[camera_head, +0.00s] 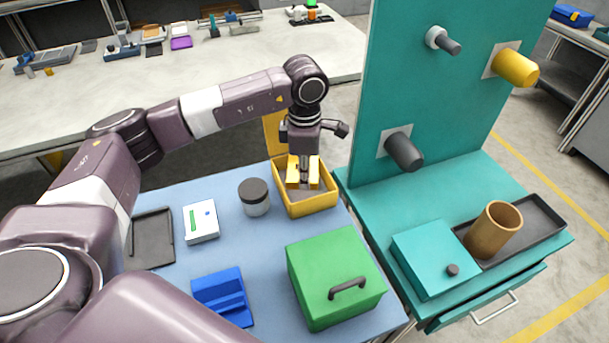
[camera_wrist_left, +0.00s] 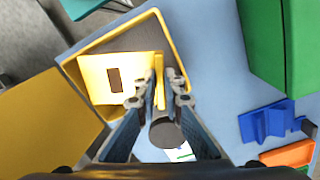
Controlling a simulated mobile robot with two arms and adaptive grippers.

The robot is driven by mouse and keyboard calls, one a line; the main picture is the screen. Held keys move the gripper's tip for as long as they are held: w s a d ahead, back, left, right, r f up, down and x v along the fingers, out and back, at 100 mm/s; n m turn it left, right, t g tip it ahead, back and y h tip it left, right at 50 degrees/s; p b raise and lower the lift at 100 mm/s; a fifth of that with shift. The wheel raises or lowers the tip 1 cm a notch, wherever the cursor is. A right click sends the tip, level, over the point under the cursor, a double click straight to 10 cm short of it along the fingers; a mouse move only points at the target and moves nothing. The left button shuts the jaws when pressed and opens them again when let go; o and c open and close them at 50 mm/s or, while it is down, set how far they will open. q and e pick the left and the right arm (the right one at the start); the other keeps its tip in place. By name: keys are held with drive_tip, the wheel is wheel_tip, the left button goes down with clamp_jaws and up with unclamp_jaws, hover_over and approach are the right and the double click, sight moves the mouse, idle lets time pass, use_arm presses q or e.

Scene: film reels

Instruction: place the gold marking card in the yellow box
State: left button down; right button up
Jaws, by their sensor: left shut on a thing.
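The yellow box (camera_head: 318,206) stands open on the blue bench top, with its lid raised behind it. My left gripper (camera_head: 304,181) points down into the box opening. In the left wrist view, its fingertips (camera_wrist_left: 159,96) are shut on a narrow gold piece (camera_wrist_left: 159,78), seen nearly edge-on, which looks like the gold marking card. A flat gold plate with a dark rectangle (camera_wrist_left: 98,76) shows beside it inside the box (camera_wrist_left: 172,38). I cannot tell whether the held piece touches the box floor. My right gripper is not in view.
A dark-lidded jar (camera_head: 254,198) stands just left of the box, and a green box with a handle (camera_head: 330,270) in front. A white case (camera_head: 201,222), a blue holder (camera_head: 222,293) and a dark tray (camera_head: 152,240) lie further left. A teal panel (camera_head: 440,85) rises right.

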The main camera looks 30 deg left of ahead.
use_arm(q)
drive_tip(key=shift+f+b, duration=0.25)
drive_tip(key=shift+b, duration=0.05)
drive_tip(key=c, duration=2)
unclamp_jaws()
drive_tip(key=shift+c, duration=0.2)
drive_tip(key=shift+r+p, duration=0.4)
drive_tip(key=shift+r, duration=0.15)
wheel_tip(320, 180, up, 12)
drive_tip(key=b, duration=0.1)
drive_tip(key=shift+s+f+b, duration=0.15)
drive_tip(key=shift+f+b, duration=0.1)
drive_tip(key=shift+b, duration=0.15)
drive_tip(key=shift+d+f, duration=0.1)
